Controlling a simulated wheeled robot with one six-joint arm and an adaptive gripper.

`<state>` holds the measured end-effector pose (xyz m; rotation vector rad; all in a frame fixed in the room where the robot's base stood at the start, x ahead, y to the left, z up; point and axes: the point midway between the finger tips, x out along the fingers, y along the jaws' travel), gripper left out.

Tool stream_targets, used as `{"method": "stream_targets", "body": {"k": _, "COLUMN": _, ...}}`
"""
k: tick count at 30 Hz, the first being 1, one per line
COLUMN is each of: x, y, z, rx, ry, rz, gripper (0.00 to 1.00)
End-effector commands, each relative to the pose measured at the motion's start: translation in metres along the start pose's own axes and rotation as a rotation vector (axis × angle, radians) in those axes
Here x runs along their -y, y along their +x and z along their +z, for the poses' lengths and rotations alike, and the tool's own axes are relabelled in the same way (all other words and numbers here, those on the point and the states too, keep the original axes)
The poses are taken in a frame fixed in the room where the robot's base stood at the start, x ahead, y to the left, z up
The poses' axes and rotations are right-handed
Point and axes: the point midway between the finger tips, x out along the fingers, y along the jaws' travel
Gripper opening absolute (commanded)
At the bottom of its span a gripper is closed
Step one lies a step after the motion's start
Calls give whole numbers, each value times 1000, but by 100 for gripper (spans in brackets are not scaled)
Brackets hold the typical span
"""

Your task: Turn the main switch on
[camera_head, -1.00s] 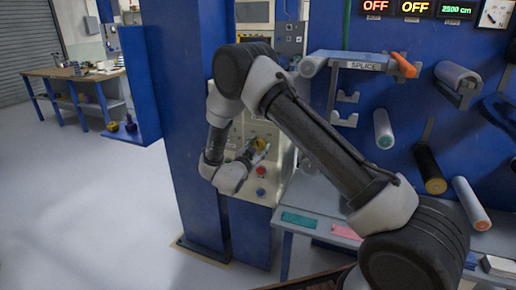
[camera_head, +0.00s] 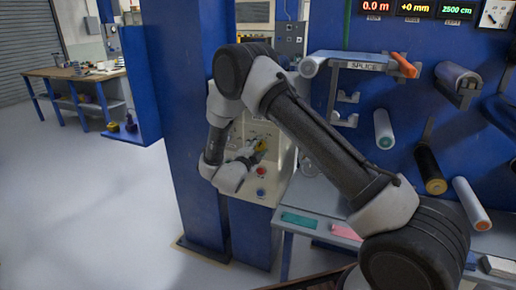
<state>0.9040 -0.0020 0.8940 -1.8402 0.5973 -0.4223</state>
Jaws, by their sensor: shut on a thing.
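A cream control panel (camera_head: 286,172) is fixed between the blue posts at the middle of the view. Red (camera_head: 261,171) and blue (camera_head: 260,192) buttons are below the knob. The displays (camera_head: 414,8) at the top read 0.0 m, +0 mm and 2500 cm.
My arm crosses in front of the panel. A blue post (camera_head: 178,130) stands left of it. A table (camera_head: 325,226) with green and pink pieces is at lower right, and several rollers (camera_head: 384,130) hang on the blue wall. The floor at left is clear.

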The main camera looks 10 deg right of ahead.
Motion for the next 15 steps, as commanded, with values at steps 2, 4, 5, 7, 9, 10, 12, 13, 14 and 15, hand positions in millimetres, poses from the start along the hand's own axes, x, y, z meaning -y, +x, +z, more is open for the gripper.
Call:
{"method": "stream_targets", "body": {"k": 2, "x": -1, "y": 0, "z": 0, "rx": 0, "ry": 24, "rz": 2, "gripper": 21}}
{"method": "stream_targets", "body": {"k": 4, "x": -1, "y": -1, "z": 0, "rx": 0, "ry": 41, "rz": 2, "gripper": 21}}
{"method": "stream_targets", "body": {"k": 5, "x": -1, "y": -1, "z": 0, "rx": 0, "ry": 48, "rz": 2, "gripper": 21}}
{"method": "stream_targets", "body": {"k": 7, "x": -1, "y": -1, "z": 0, "rx": 0, "ry": 59, "rz": 2, "gripper": 21}}
{"method": "stream_targets", "body": {"k": 9, "x": -1, "y": -1, "z": 0, "rx": 0, "ry": 65, "rz": 2, "gripper": 21}}
{"method": "stream_targets", "body": {"k": 10, "x": -1, "y": -1, "z": 0, "rx": 0, "ry": 67, "rz": 2, "gripper": 21}}
{"method": "stream_targets", "body": {"k": 12, "x": -1, "y": -1, "z": 0, "rx": 0, "ry": 69, "rz": 3, "gripper": 21}}
{"method": "stream_targets", "body": {"k": 13, "x": -1, "y": -1, "z": 0, "rx": 0, "ry": 70, "rz": 3, "gripper": 21}}
{"method": "stream_targets", "body": {"k": 14, "x": -1, "y": -1, "z": 0, "rx": 0, "ry": 70, "rz": 3, "gripper": 21}}
{"method": "stream_targets", "body": {"k": 15, "x": -1, "y": -1, "z": 0, "rx": 0, "ry": 70, "rz": 3, "gripper": 21}}
